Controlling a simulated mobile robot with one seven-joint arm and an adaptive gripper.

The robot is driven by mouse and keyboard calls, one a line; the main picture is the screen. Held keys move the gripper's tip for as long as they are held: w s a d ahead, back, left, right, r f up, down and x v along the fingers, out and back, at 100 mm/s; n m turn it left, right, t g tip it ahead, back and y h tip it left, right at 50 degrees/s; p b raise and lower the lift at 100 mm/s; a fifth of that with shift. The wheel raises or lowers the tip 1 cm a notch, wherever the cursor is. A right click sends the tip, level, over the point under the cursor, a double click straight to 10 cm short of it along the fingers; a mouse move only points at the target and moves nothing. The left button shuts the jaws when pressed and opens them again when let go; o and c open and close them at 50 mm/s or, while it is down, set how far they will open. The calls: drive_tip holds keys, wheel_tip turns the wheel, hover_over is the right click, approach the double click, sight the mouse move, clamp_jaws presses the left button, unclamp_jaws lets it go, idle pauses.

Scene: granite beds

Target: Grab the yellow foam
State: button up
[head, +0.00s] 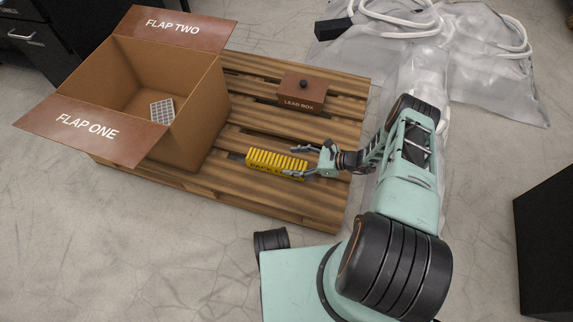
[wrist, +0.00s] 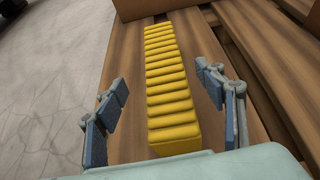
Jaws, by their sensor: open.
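The yellow foam (head: 268,162) is a long ribbed block lying on the wooden pallet, to the right of the cardboard box. In the wrist view the yellow foam (wrist: 167,85) runs lengthwise away from me, between my fingers. My gripper (head: 297,161) is open at the right end of the foam, with one finger on each side. In the wrist view my gripper (wrist: 163,95) shows gaps between both fingers and the foam. Nothing is held. The near end of the foam is partly hidden by my gripper's body in the wrist view.
The open cardboard box (head: 205,105) with two flaps stands on the left of the wooden pallet (head: 250,110). A grey grid piece (head: 162,111) lies inside it. A brown lead box (head: 302,93) sits behind the foam. Plastic sheeting (head: 500,85) lies at the upper right.

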sight(278, 160)
drive_tip(key=shift+s+f, duration=0.2)
drive_tip(key=shift+f, duration=0.1)
drive_tip(key=shift+a+f, duration=0.1)
drive_tip(key=shift+a, duration=0.05)
drive_tip(key=b+x, duration=0.1)
drive_tip(key=x, duration=0.3)
drive_tip(key=w+b+x, duration=0.1)
drive_tip(key=x, duration=0.2)
drive_tip(key=shift+w+r+b, duration=0.1)
drive_tip(key=shift+r+b, duration=0.2)
drive_tip(key=shift+r, duration=0.05)
drive_tip(key=c, duration=1.3)
